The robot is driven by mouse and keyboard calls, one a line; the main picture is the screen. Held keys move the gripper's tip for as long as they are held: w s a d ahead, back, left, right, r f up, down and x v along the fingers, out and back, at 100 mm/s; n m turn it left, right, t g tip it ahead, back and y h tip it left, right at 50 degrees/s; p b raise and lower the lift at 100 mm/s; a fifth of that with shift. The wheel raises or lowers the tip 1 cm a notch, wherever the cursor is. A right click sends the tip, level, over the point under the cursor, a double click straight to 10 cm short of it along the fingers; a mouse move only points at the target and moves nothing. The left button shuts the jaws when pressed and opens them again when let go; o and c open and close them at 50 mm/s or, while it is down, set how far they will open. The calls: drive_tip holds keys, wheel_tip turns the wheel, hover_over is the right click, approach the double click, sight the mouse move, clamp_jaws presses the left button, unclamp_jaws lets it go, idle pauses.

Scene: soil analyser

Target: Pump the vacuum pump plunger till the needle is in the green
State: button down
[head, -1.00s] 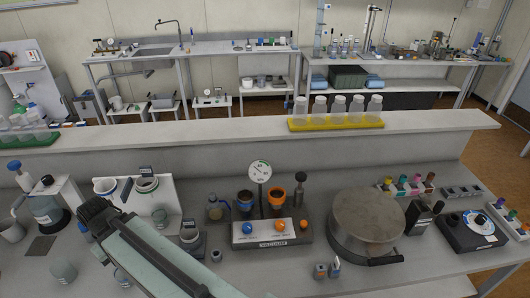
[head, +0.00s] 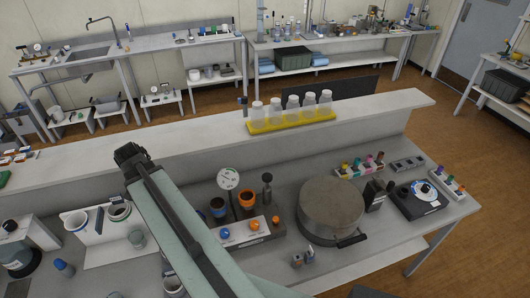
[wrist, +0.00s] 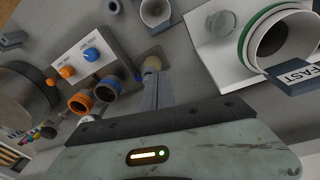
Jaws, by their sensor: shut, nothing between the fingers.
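The vacuum pump (head: 278,220) stands on the bench in the head view, right of my arm. Its white dial gauge (head: 228,180) stands upright at the back; the needle is too small to read. The plunger (head: 267,181) has a dark round knob and stands upright at the pump's back right. The pump's blue knob (wrist: 92,54) also shows in the wrist view.
A wide metal drum (head: 331,205) stands right of the pump. A raised shelf behind holds a yellow rack (head: 292,122) of bottles.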

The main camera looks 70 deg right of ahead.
drive_tip(key=s+d+r+m+g+p, duration=0.1)
drive_tip(key=s+d+r+m+p, duration=0.65)
drive_tip(key=s+d, duration=0.6)
wheel_tip(320, 180, up, 6)
drive_tip(key=m+g+p, duration=0.1)
drive_tip(key=m+p, duration=0.2)
drive_tip(key=m, duration=0.5)
hover_over(267, 175)
drive_tip(key=w+a, duration=0.2)
drive_tip(key=w, duration=0.1)
drive_tip(key=shift+s+a+r+h+b, duration=0.1)
drive_tip(key=shift+s+a+h+b, duration=0.05)
drive_tip(key=shift+a+h+b, duration=0.15)
drive_tip(key=b+x, duration=0.8)
drive_tip(key=x, duration=0.1)
drive_tip(key=b+x, duration=0.4)
drive_tip(key=b, duration=0.1)
drive_tip(key=shift+w+a+f, duration=0.25)
drive_tip(key=shift+a, duration=0.05)
drive_tip(key=shift+f+b, duration=0.3)
drive_tip(key=shift+b, duration=0.05)
